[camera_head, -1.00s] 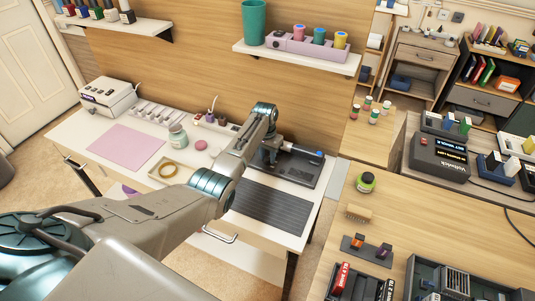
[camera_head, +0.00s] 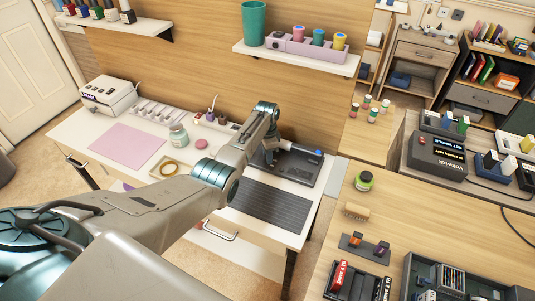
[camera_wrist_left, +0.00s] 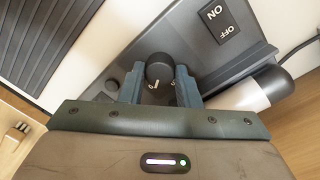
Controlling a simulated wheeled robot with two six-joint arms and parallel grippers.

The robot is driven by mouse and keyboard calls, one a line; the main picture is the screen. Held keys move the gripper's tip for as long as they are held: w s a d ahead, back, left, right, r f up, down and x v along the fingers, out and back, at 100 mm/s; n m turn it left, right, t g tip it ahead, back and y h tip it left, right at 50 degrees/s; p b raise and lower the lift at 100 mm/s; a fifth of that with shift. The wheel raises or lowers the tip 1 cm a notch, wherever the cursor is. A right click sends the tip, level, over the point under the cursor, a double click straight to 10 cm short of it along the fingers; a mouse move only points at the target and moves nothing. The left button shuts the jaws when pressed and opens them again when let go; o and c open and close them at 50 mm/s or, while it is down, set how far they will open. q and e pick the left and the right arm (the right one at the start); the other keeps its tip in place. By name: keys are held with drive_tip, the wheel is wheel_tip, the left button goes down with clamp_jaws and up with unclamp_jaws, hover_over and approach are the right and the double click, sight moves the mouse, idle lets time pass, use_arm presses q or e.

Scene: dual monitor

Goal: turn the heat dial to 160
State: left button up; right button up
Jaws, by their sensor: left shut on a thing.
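The heat dial is a round black knob (camera_wrist_left: 159,67) with a white mark, on a dark grey control panel (camera_wrist_left: 185,45) in the left wrist view. My left gripper (camera_wrist_left: 160,80) is shut on the dial, one finger on each side of it. Part of the printed scale shows beside the knob, but 160 cannot be read. In the head view my left gripper (camera_head: 268,154) is over the dark station (camera_head: 302,172) at the right of the white desk; my arm hides the dial there. My right gripper is not in view.
An ON/OFF switch (camera_wrist_left: 221,22) sits beside the dial. A white and black cylindrical part (camera_wrist_left: 255,93) lies close to the right finger. A ribbed dark mat (camera_head: 272,205) lies in front of the station. A pink mat (camera_head: 127,147) and a jar (camera_head: 179,137) stand further left.

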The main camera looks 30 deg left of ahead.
use_arm(q)
drive_tip(key=shift+r, duration=0.1)
idle(0.4)
drive_tip(key=o, duration=1)
drive_tip(key=shift+c, duration=0.2)
wheel_tip(320, 180, up, 11)
drive_tip(key=b, duration=0.1)
drive_tip(key=shift+w+a, duration=0.15)
drive_tip(key=shift+w, duration=0.05)
drive_tip(key=shift+f, duration=0.2)
